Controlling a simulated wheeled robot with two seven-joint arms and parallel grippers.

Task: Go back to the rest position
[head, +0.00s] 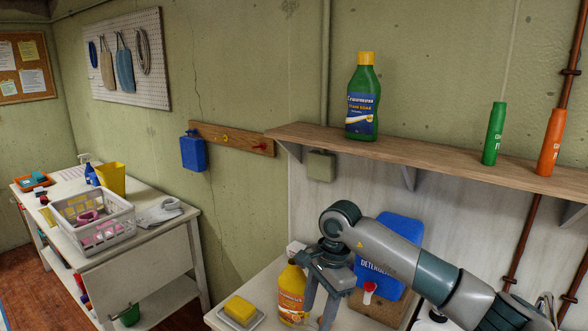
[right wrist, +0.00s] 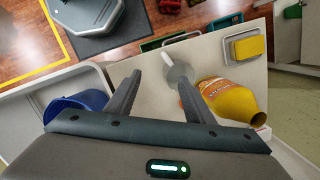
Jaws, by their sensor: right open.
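My right arm comes in from the right in the head view, with its gripper (head: 318,312) pointing down over the white counter. In the right wrist view the two dark fingers of my right gripper (right wrist: 159,78) are apart, with nothing held between them. A yellow-orange bottle (head: 291,291) stands just left of the gripper in the head view. In the right wrist view the bottle (right wrist: 228,98) is beside the right-hand finger; I cannot tell whether they touch. My left gripper is in neither view.
A yellow sponge (head: 240,309) on a dish and a blue detergent container (head: 400,236) are near the arm. Above, a wooden shelf (head: 420,157) holds a green bottle (head: 363,98) and green and orange tubes. A side table (head: 150,236) with a basket stands left.

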